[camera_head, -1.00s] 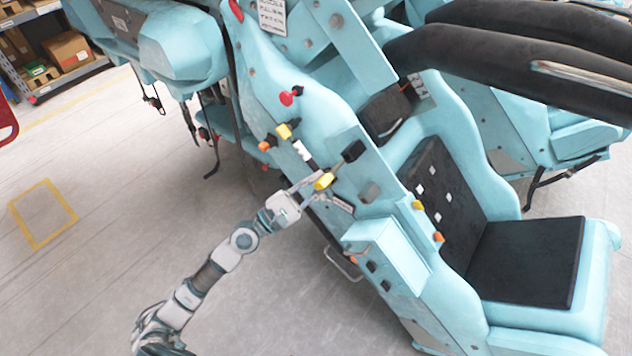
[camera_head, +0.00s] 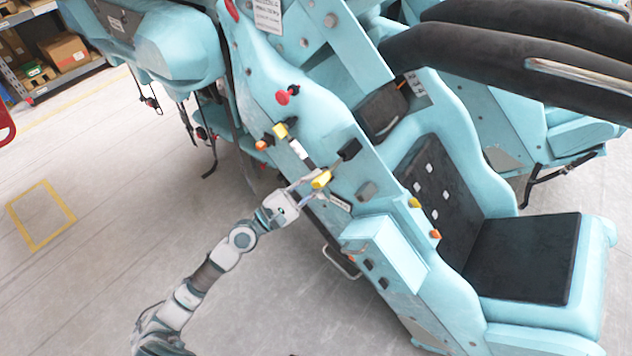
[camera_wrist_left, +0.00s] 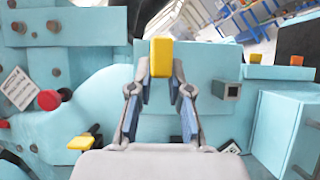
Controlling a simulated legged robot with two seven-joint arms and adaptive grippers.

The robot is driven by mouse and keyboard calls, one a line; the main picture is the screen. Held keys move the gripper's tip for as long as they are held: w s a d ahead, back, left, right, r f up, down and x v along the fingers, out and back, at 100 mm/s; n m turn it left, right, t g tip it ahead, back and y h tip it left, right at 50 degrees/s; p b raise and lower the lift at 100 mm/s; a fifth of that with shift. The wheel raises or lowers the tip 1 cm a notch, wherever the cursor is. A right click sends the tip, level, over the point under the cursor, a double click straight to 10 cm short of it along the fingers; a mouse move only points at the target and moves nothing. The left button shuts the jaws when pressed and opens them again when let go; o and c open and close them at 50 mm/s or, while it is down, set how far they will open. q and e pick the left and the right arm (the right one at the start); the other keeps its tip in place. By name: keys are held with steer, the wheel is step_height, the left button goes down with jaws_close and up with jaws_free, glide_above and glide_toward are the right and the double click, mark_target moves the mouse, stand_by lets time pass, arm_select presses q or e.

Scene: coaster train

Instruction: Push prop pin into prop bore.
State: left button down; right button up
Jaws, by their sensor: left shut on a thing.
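My left gripper (camera_head: 318,181) is shut on a yellow block (camera_head: 321,179), which I take to be the prop pin's handle, beside the light-blue car side. In the left wrist view the yellow block (camera_wrist_left: 160,57) stands upright between the fingertips (camera_wrist_left: 160,88). A grey square socket with a dark opening (camera_wrist_left: 227,90), possibly the prop bore, is on the blue panel to its right; a grey block (camera_head: 367,191) shows there in the head view. A black block (camera_head: 350,149) lies just beyond the yellow one. The pin's far end is hidden. My right gripper is not in view.
A red knob (camera_head: 288,95), a yellow knob (camera_head: 281,130) and an orange knob (camera_head: 262,145) sit up-left on the car side. A box-like blue step (camera_head: 385,250) and black seat (camera_head: 520,258) lie to the right. Open floor (camera_head: 110,250) is at left.

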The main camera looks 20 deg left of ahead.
arm_select(q)
steer(key=shift+w+d, duration=0.35)
steer(key=shift+w, duration=0.6)
steer(key=shift+w+d, duration=0.3)
steer(key=shift+w, duration=0.6)
steer(key=shift+w+d, duration=0.35)
steer(key=shift+w, duration=0.6)
steer(key=c, duration=1)
jaws_free()
steer(key=v, duration=1.2)
steer(key=shift+f, duration=0.1)
